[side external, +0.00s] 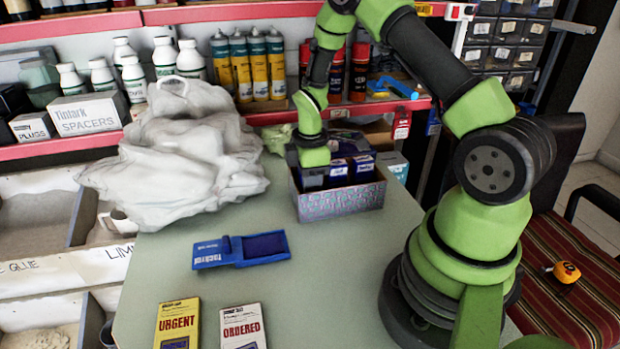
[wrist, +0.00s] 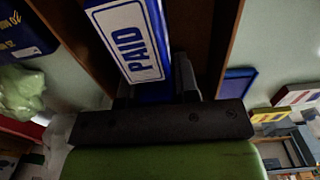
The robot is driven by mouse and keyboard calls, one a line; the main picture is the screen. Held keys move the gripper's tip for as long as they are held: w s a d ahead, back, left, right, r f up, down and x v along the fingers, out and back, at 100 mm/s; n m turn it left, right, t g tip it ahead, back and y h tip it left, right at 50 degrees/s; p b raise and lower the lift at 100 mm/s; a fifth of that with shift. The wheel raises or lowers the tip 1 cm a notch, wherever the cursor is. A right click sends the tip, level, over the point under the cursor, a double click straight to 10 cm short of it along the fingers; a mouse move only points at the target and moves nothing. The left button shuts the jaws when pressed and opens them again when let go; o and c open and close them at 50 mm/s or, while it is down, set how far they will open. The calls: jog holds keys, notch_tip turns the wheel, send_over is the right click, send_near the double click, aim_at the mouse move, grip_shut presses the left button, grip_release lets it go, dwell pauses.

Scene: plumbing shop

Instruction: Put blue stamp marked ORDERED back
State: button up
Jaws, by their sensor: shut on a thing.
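My gripper (side external: 313,182) points down into the left part of a patterned box (side external: 343,204), and the box hides the fingertips in the side view. In the wrist view my gripper (wrist: 158,88) is shut on a blue stamp with a white label reading PAID (wrist: 128,42), between the box's brown inner walls. Other dark blue items (side external: 362,166) stand in the box to the right. No stamp marked ORDERED can be made out.
An open blue ink pad (side external: 242,249) lies mid-table. A crumpled white bag (side external: 185,155) fills the back left. Shelves with bottles (side external: 255,65) stand behind. The table (side external: 340,270) is bare between ink pad and my base. A chair with a tape measure (side external: 566,272) stands right.

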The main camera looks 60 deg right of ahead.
jog(key=o, duration=0.9)
jog(key=shift+f, duration=0.1)
notch_tip(320, 180, up, 13)
jog(key=shift+a+f, duration=0.1)
jog(key=shift+f, duration=0.1)
jog(key=s+a+r+m+t, duration=0.2)
jog(key=s+a+r+m, duration=0.2)
jog(key=s, duration=0.1)
jog(key=s+a+r+m+t+y, duration=0.1)
jog(key=s+a+r+m+t, duration=0.1)
jog(key=s+a+r+m, duration=0.2)
jog(key=s+a+r+m+t+y, duration=0.1)
jog(key=s+a+r+m+t, duration=0.2)
jog(key=s+a+r+m, duration=0.2)
jog(key=shift+s+a+r, duration=0.6)
jog(key=shift+r, duration=0.15)
